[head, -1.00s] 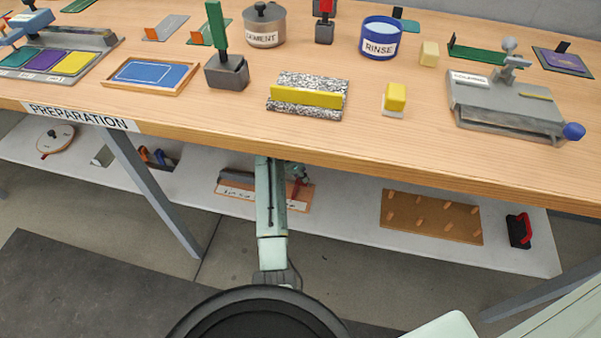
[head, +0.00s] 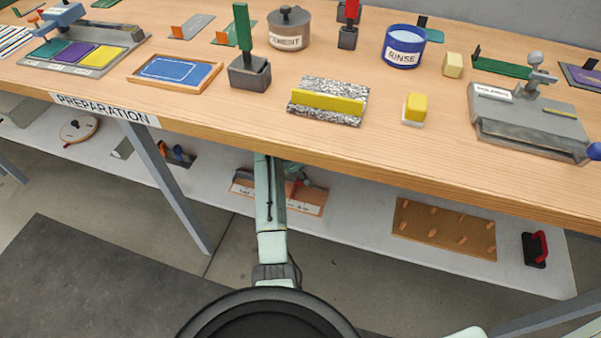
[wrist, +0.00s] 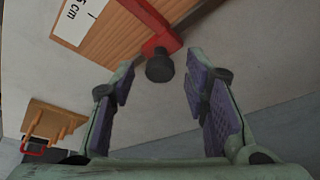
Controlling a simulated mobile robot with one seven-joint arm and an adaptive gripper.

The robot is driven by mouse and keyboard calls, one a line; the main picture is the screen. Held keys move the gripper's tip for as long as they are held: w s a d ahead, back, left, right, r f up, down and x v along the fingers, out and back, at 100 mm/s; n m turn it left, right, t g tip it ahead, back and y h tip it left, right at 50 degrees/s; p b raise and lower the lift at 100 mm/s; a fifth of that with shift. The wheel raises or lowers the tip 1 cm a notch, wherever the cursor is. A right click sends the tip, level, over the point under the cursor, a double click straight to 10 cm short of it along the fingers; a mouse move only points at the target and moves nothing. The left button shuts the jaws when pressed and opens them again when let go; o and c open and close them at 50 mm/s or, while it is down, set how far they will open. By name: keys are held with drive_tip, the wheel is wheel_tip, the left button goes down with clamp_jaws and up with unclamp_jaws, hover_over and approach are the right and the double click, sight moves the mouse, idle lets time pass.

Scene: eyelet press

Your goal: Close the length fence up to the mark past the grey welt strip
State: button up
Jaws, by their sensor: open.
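A low wooden board (head: 306,207) with a white label lies on the shelf under the bench. In the wrist view the board (wrist: 125,38) carries a white scale marked in cm (wrist: 80,18). A red fence piece (wrist: 152,28) with a dark round knob (wrist: 160,68) crosses it; the red piece also shows small in the head view (head: 295,189). My gripper (wrist: 158,76) is open, its purple-padded fingers on either side of the knob, with visible gaps. I cannot clearly tell the grey welt strip or the mark.
The bench top (head: 200,110) overhangs the shelf (head: 350,225), and my arm reaches in below its front edge. A pegboard (head: 445,228) and a red-handled black block (head: 535,249) lie to the right on the shelf. A bench leg (head: 165,185) stands to the left.

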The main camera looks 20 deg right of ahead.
drive_tip(key=v, duration=0.7)
drive_tip(key=shift+r, duration=0.25)
idle(0.5)
